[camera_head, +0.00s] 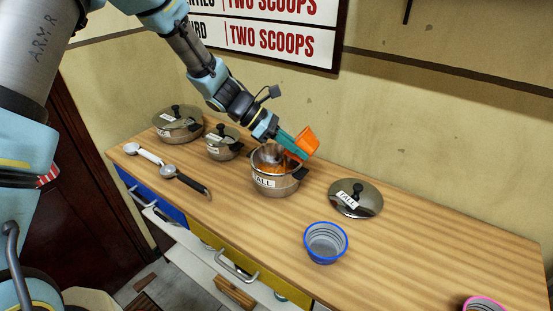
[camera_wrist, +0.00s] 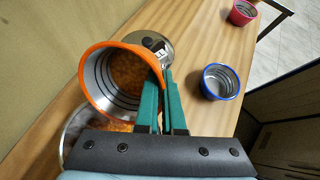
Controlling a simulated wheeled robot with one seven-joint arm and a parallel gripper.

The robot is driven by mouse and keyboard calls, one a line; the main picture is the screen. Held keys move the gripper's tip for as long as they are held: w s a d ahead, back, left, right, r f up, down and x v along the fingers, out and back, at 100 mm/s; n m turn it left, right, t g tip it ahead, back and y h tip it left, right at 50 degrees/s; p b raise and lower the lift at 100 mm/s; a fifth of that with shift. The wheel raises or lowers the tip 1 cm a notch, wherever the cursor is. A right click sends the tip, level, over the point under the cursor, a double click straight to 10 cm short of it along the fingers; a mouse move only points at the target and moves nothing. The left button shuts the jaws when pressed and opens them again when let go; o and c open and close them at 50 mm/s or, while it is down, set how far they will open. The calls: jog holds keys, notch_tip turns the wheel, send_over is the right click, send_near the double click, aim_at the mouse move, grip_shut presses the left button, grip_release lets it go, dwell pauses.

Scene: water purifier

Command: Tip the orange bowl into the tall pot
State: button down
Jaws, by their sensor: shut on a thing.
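The orange bowl (camera_head: 308,140) is tilted on its side above the tall pot. My gripper (camera_head: 298,149) has its teal fingers shut on the bowl's wall. In the wrist view the bowl (camera_wrist: 90,91) shows an orange rim, ringed grey inner walls and orange-brown contents. My gripper's fingers (camera_wrist: 164,88) pinch its right side there. The tall pot (camera_head: 276,187), labelled TALL, stands uncovered on the counter, with orange contents visible inside. Part of the pot (camera_wrist: 70,138) shows below the bowl in the wrist view; the rest is hidden by the bowl and gripper.
The TALL lid (camera_head: 355,199) lies right of the pot. A blue-rimmed bowl (camera_head: 326,242) stands in front, and a pink-rimmed bowl (camera_head: 484,304) is at the lower right. Two lidded pots (camera_head: 178,126) (camera_head: 222,144) and two scoops (camera_head: 150,155) (camera_head: 186,181) are left. Bare counter (camera_head: 440,240) lies right.

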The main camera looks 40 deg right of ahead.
jog(key=shift+w+a+f+g+h+b, duration=0.1)
jog(key=shift+w+f+g+h+b, duration=0.25)
jog(key=shift+g+b, duration=0.45)
dwell(0.4)
jog(key=shift+w+a+r+g+h+b, duration=0.15)
jog(key=shift+w+r+g+h+b, duration=0.2)
jog(key=shift+g+b, duration=0.4)
dwell(0.6)
jog(key=shift+w+a+r+g+h, duration=0.15)
jog(key=shift+w+a+g+h, duration=0.15)
jog(key=shift+w, duration=0.3)
dwell(0.4)
